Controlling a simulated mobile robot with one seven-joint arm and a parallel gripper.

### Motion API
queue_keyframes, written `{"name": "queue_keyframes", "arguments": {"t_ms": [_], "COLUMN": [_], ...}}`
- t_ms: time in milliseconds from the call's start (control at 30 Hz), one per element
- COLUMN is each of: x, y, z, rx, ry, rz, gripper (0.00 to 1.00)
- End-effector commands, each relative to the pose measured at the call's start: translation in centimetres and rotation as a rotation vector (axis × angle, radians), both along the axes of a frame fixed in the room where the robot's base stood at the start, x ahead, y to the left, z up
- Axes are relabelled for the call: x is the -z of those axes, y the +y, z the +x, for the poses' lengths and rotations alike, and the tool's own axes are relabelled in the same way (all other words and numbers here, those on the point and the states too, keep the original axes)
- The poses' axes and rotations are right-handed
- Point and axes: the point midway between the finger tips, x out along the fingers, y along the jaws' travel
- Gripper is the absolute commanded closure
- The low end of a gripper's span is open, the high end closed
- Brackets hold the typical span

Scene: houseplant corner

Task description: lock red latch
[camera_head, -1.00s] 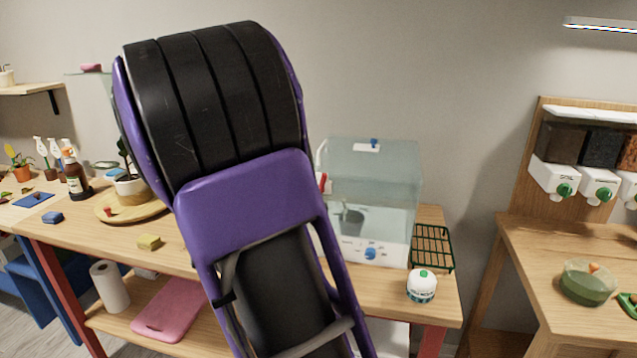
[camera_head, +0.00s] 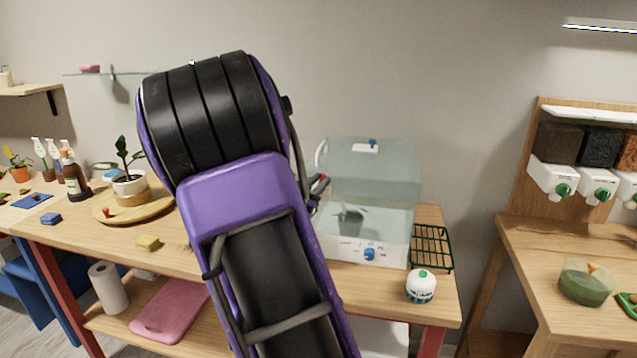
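The red latch (camera_head: 322,180) shows as a small red piece at the left side of a clear box (camera_head: 385,185) with a white base. My arm rises in front of the box's left part and hides much of that side. A small dark part of my gripper (camera_head: 311,193) peeks out beside the red piece, close to it. Whether they touch cannot be told. The fingers are mostly hidden behind my arm, so their opening does not show. Whether the latch is locked cannot be seen.
The box has a blue dial (camera_head: 369,254) and stands on a wooden table.

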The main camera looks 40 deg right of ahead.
Motion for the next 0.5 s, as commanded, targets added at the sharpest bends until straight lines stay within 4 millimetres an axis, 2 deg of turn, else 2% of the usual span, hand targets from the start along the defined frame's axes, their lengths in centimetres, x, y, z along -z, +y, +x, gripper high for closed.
{"name": "queue_keyframes", "arguments": {"t_ms": [33, 100, 367, 500], "x": [0.0, 0.0, -0.03, -0.19], "y": [0.01, 0.02, 0.06, 0.42], "z": [0.0, -0.01, 0.03, 0.43], "rx": [0.0, 0.0, -0.001, -0.001], "ry": [0.0, 0.0, 0.007, 0.096], "rz": [0.0, 0.0, -0.005, -0.079], "gripper": [0.93, 1.0, 1.0, 1.0]}}
